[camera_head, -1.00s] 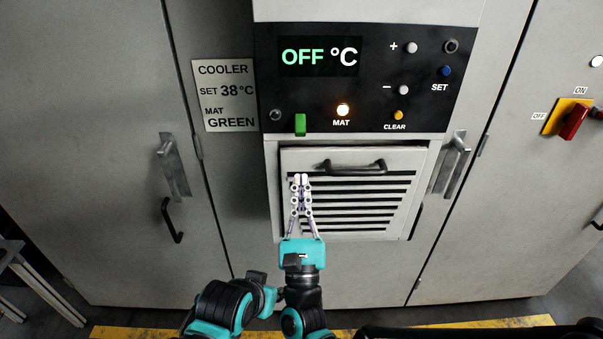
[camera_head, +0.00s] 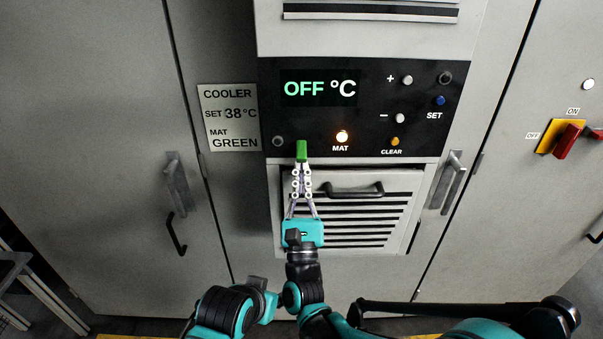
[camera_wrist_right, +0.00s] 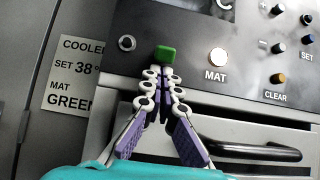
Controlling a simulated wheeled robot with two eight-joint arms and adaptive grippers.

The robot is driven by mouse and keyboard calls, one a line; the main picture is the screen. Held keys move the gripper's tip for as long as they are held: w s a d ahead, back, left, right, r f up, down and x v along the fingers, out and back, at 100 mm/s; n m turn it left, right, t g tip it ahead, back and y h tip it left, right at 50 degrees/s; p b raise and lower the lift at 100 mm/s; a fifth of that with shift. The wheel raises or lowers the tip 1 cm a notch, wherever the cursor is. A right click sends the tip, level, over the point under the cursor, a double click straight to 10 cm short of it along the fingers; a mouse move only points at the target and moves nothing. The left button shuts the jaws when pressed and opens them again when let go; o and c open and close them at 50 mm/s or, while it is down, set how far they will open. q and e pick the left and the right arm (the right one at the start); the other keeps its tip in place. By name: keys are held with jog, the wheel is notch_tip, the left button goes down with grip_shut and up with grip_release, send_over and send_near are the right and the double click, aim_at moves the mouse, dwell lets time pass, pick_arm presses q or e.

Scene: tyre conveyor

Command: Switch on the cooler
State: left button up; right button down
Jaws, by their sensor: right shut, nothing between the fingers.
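In the right wrist view the closed fingertips (camera_wrist_right: 163,70) are just below the switch. I cannot tell whether they touch it.
The MAT lamp (camera_head: 342,137) glows, with plus, minus, SET and CLEAR buttons to its right. A vented door with a black handle (camera_head: 354,190) lies below the panel. A label (camera_head: 229,117) reads "SET 38°C, MAT GREEN". A red rotary switch (camera_head: 567,141) is at far right.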

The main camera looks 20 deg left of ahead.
aim_at(301, 154)
jog(key=shift+s+d+r+g+p, duration=0.1)
jog(key=shift+s+r+g+p, duration=0.15)
jog(key=shift+p, duration=0.25)
jog(key=g+p, duration=0.1)
jog(key=p, duration=0.1)
jog(key=s+r+g+h+p, duration=0.1)
jog(key=p, duration=0.1)
jog(key=r+g+p, duration=0.1)
jog(key=g+p, duration=0.1)
jog(key=shift+s+d+r, duration=0.15)
jog(key=shift+s+r, duration=0.05)
jog(key=shift+r, duration=0.05)
jog(key=shift+s+d+r+p, duration=0.1)
jog(key=shift+s+r+p, duration=0.05)
jog(key=shift+p, duration=0.4)
jog(key=shift+r, duration=0.3)
jog(key=shift+f, duration=0.1)
jog(key=shift+s, duration=0.1)
